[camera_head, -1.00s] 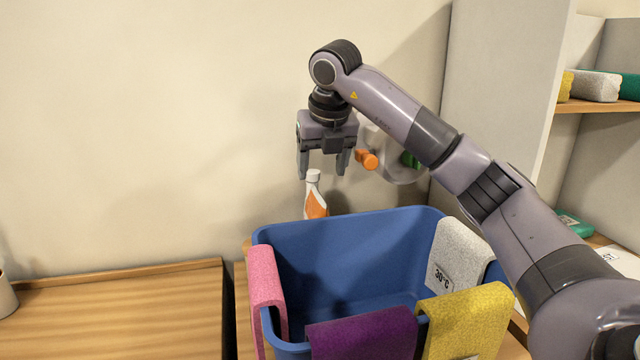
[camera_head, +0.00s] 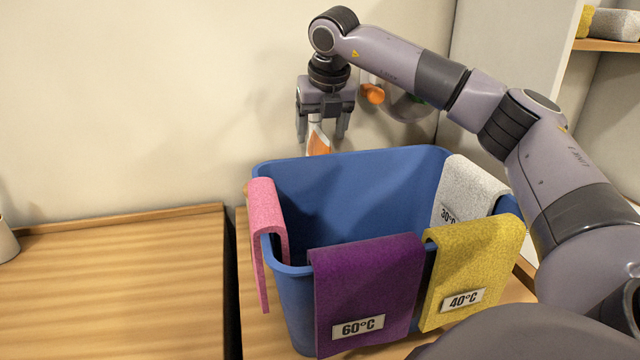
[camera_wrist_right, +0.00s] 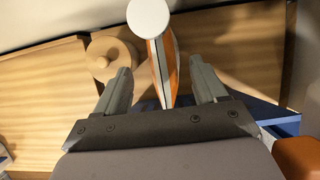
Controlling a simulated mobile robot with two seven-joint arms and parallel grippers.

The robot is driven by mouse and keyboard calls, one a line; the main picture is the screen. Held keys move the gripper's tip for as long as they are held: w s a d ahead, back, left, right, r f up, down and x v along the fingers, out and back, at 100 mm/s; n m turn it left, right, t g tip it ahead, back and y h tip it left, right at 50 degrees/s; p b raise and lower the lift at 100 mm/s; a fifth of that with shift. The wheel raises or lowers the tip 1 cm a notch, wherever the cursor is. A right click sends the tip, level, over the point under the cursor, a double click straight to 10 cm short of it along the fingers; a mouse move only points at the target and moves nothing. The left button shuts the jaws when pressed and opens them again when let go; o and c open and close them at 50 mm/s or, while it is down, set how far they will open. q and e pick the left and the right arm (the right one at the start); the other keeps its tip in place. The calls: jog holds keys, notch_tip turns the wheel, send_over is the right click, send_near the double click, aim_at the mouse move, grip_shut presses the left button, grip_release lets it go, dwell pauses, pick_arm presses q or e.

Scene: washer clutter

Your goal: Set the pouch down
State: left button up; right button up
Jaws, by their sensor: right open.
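The pouch (camera_head: 318,143) is white and orange with a white cap. It stands upright behind the blue tub, and the tub's rim hides its lower part. My right gripper (camera_head: 322,134) hangs over it with its fingers down, one on each side of the pouch's upper part. In the right wrist view, the pouch (camera_wrist_right: 163,70) shows between the two spread fingers, with a visible gap on each side. The right gripper is open. What the pouch rests on is hidden in the head view. My left gripper is not in view.
The blue tub (camera_head: 345,205) has pink (camera_head: 263,200), purple (camera_head: 365,285), yellow (camera_head: 475,262) and grey (camera_head: 470,190) cloths over its rim. A round wooden piece (camera_wrist_right: 112,58) is near the pouch. Shelves (camera_head: 610,46) stand at right.

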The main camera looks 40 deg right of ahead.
jog(key=x, duration=0.4)
jog(key=shift+d+f+p, duration=0.15)
jog(key=shift+f+p, duration=0.15)
jog(key=shift+p, duration=0.05)
jog(key=shift+r, duration=0.1)
grip_shut()
